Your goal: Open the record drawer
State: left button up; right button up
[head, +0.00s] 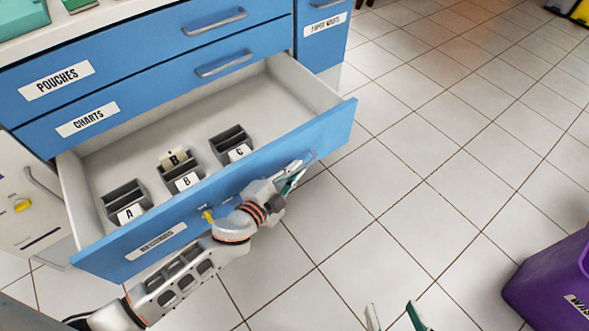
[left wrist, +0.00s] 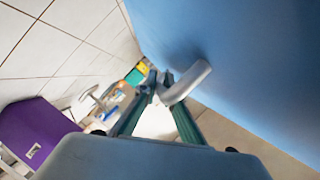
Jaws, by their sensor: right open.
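The blue record drawer (head: 335,130) is pulled far out of the cabinet in the head view. Its front label (head: 157,241) is hard to read. Its grey handle (head: 311,157) is near the right end of the front and also shows in the left wrist view (left wrist: 190,80). My left gripper (head: 295,176) is at this handle, its fingers (left wrist: 158,82) closed around the bar; the exact contact is partly hidden. My right gripper (head: 394,312) is open and empty at the bottom edge, over the floor.
Inside the drawer are grey card holders marked A (head: 124,200), B (head: 180,172) and C (head: 231,145). The closed charts drawer (head: 150,103) is above. A purple bin (head: 555,285) stands at right. Tiled floor (head: 430,160) between is clear.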

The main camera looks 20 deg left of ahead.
dwell(0.3)
pick_arm(q)
jog(key=v, duration=1.2)
